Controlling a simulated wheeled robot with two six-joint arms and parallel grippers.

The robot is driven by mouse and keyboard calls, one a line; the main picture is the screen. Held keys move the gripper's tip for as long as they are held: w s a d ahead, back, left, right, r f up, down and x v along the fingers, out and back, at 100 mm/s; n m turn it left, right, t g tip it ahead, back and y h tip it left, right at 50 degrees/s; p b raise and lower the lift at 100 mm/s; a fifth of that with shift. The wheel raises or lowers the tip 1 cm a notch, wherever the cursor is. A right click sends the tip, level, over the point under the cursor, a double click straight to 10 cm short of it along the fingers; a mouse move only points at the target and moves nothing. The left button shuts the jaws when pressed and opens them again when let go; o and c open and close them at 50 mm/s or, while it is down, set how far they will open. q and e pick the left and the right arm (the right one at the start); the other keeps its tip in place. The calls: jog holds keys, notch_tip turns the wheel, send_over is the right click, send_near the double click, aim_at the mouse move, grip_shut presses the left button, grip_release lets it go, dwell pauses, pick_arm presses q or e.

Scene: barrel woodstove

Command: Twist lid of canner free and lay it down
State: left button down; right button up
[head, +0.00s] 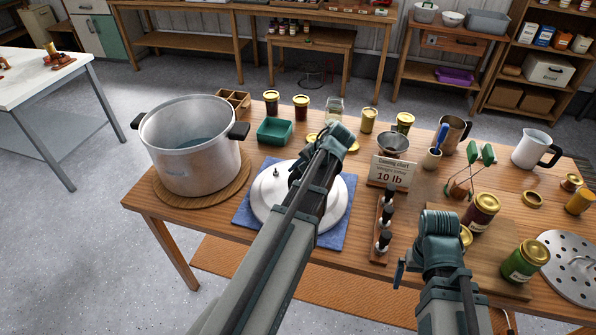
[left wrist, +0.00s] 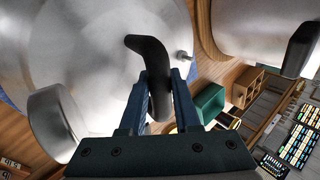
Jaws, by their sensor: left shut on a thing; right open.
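The canner pot (head: 190,150) stands open at the left on a round wooden board, with water inside. Its silver lid (head: 268,205) lies on a blue cloth (head: 243,222) to the right of the pot, apart from it. My left gripper (head: 300,174) is over the lid. In the left wrist view, my left gripper (left wrist: 157,82) is shut on the lid's black handle (left wrist: 150,52). A round metal gauge (left wrist: 55,122) and a small vent stem (left wrist: 183,56) show on the lid. My right gripper (head: 438,224) is open at the right; its fingertips are hard to make out.
Jars, a green tray (head: 275,132), a "10 lb" sign (head: 392,173) and a small rack with black-topped pieces (head: 384,222) stand close around the lid. A perforated disc (head: 574,266) lies at the right. Bare wood (head: 200,212) shows in front of the pot.

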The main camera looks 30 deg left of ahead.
pick_arm(q)
jog(key=shift+f, duration=0.15)
jog(key=c, duration=0.5)
grip_release()
jog(key=shift+c, duration=0.2)
jog(key=p+v, duration=1.1)
jog(key=v, duration=0.2)
jog(key=shift+d+r, duration=0.2)
jog(key=shift+r, duration=0.15)
